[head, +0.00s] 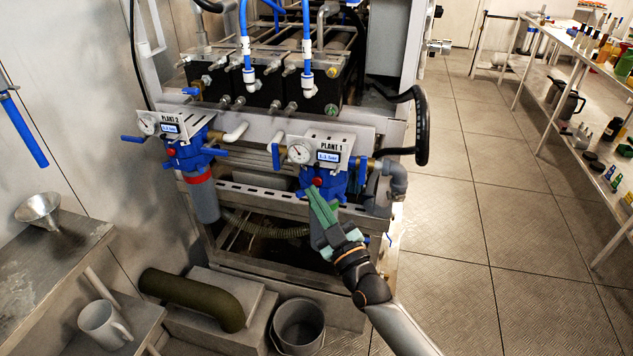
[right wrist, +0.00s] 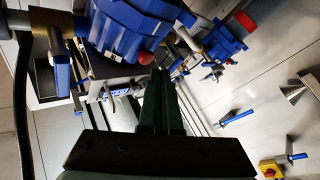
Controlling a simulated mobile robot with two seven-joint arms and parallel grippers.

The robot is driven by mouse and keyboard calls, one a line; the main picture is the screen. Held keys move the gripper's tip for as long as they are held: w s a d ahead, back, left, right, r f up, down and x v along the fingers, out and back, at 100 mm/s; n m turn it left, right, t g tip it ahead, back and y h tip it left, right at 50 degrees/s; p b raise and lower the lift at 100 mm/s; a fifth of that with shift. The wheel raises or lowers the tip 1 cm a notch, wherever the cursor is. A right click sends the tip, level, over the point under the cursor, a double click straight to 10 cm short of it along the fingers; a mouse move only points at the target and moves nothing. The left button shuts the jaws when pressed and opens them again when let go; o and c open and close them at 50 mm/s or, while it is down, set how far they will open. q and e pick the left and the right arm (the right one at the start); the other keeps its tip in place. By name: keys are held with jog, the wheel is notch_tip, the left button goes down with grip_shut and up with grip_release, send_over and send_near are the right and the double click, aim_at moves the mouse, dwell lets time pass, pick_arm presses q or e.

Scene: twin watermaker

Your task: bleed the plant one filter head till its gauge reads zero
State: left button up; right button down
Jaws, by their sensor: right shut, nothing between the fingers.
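The plant one filter head (head: 338,186) is a blue housing under a white "PLANT 1" plate (head: 333,146) on the watermaker frame. Its round gauge (head: 299,153) has a white face; the needle is too small to read. A red button (head: 317,182) sits on the head's front; it also shows in the right wrist view (right wrist: 146,58). My right gripper (head: 314,194) is shut and empty, its green fingers pointing up at the head just below the button. In the right wrist view the fingertips (right wrist: 160,72) are close to the button; I cannot tell whether they touch.
The plant two head (head: 190,154) with a grey filter bowl (head: 205,202) stands to the left. A grey bucket (head: 298,326) is on the floor below. A funnel (head: 39,210) and mug (head: 104,324) are at left. The floor at right is clear.

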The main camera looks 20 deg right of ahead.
jog(key=shift+w, duration=0.1)
dwell(0.7)
jog(key=shift+w+d, duration=0.25)
jog(key=shift+w+d, duration=0.25)
jog(key=shift+w, duration=0.15)
dwell(3.0)
jog(key=shift+s+a, duration=0.1)
jog(key=shift+s, duration=0.05)
jog(key=shift+s+a+p, duration=0.4)
jog(key=shift+s+p, duration=0.05)
jog(key=shift+s, duration=0.15)
jog(key=s+a+p, duration=0.1)
jog(key=s+a, duration=0.1)
jog(key=s+p, duration=0.1)
jog(key=s, duration=0.1)
jog(key=shift+s+a+p, duration=0.1)
jog(key=shift+a+p, duration=0.2)
jog(key=shift+a, duration=0.1)
